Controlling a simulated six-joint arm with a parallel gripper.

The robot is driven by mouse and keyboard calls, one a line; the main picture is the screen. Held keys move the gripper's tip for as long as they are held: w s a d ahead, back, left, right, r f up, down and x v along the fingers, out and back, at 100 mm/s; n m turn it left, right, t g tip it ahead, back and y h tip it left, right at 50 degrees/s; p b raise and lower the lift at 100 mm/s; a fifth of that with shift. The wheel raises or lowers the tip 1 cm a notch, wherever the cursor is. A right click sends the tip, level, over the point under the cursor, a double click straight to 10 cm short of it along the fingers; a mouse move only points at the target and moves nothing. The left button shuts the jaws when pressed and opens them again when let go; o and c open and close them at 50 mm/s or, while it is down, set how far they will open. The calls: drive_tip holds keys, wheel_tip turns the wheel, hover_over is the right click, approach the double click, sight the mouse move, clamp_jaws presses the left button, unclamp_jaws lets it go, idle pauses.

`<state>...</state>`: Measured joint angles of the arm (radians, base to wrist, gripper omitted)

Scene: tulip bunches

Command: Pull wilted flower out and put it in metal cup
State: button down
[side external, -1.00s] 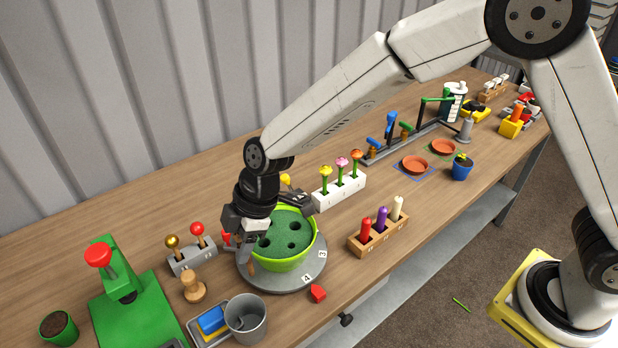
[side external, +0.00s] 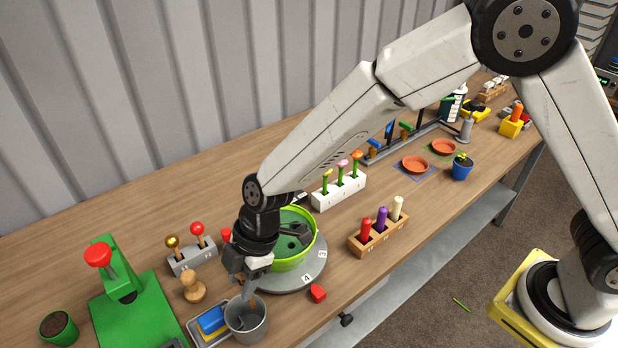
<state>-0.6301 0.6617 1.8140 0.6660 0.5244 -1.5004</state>
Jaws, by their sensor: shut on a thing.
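The metal cup (side external: 247,322) is a grey cup near the front edge of the table. My gripper (side external: 251,290) is over the cup and shut on a thin brownish stem, the wilted flower (side external: 249,297), whose lower end is at or inside the cup's mouth. I cannot tell whether it touches the cup. The green pot (side external: 308,252) with a green, holed top stands on a round grey turntable behind the gripper, partly hidden by my arm.
A tray with blue and yellow blocks (side external: 210,322) sits left of the cup. A wooden knob (side external: 192,287) and a red pointer (side external: 318,293) are close by. A white rack of flowers (side external: 339,190) and a wooden rack of pegs (side external: 379,237) stand to the right.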

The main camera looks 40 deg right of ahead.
drive_tip(key=shift+f, duration=1.8)
drive_tip(key=shift+c, duration=0.9)
unclamp_jaws()
drive_tip(key=shift+r, duration=0.1)
drive_tip(key=v, duration=0.7)
drive_tip(key=shift+d+r, duration=0.2)
drive_tip(key=shift+r, duration=0.05)
